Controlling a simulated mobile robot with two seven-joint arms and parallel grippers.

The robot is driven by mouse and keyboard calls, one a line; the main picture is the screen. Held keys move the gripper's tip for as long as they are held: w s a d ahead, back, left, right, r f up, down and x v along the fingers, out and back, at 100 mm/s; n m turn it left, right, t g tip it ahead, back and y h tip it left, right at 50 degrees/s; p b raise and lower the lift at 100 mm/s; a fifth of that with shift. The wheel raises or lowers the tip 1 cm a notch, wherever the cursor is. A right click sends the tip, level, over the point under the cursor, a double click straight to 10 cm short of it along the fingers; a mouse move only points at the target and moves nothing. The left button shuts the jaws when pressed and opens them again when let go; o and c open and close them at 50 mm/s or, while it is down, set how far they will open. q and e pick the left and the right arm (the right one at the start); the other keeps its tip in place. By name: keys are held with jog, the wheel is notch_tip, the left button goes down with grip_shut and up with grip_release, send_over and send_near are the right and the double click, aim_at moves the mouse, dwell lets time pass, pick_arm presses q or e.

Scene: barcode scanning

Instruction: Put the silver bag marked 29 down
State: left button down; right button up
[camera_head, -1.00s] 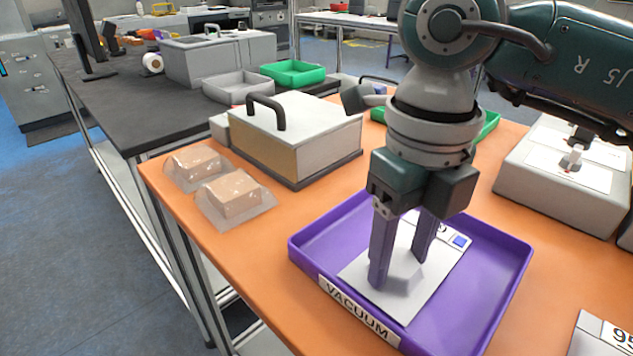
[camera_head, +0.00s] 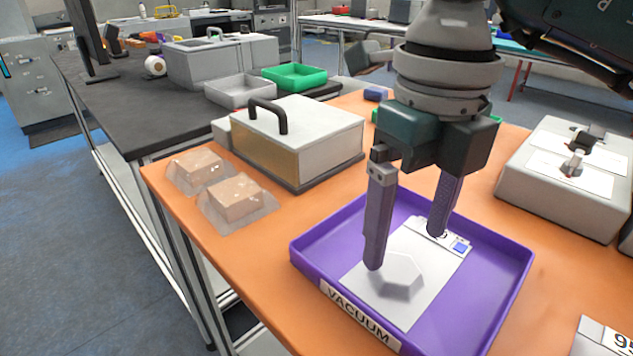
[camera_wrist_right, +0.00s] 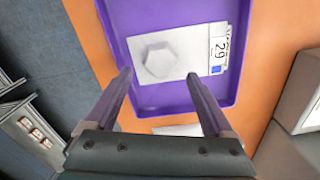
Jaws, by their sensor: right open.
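The silver bag marked 29 (camera_head: 405,290) lies flat in the purple tray labelled VACUUM (camera_head: 510,300). It has a hexagonal bulge and a blue square near its label. In the right wrist view, the bag (camera_wrist_right: 190,50) shows the number 29 and lies inside the tray (camera_wrist_right: 160,98). My right gripper (camera_head: 405,250) is open above the bag, its fingers spread apart and not gripping it. The right wrist view shows both fingers (camera_wrist_right: 158,75) apart with nothing between them. My left gripper is not in view.
A white box with a black handle (camera_head: 310,135) stands behind the tray. Two clear packs with tan contents (camera_head: 235,198) lie on the orange table at left. A grey device (camera_head: 565,180) stands at right. Another marked bag (camera_head: 600,338) is at the lower right edge.

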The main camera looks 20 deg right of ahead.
aim_at(400, 268)
notch_tip(400, 268, up, 8)
jog(key=shift+p, duration=0.3)
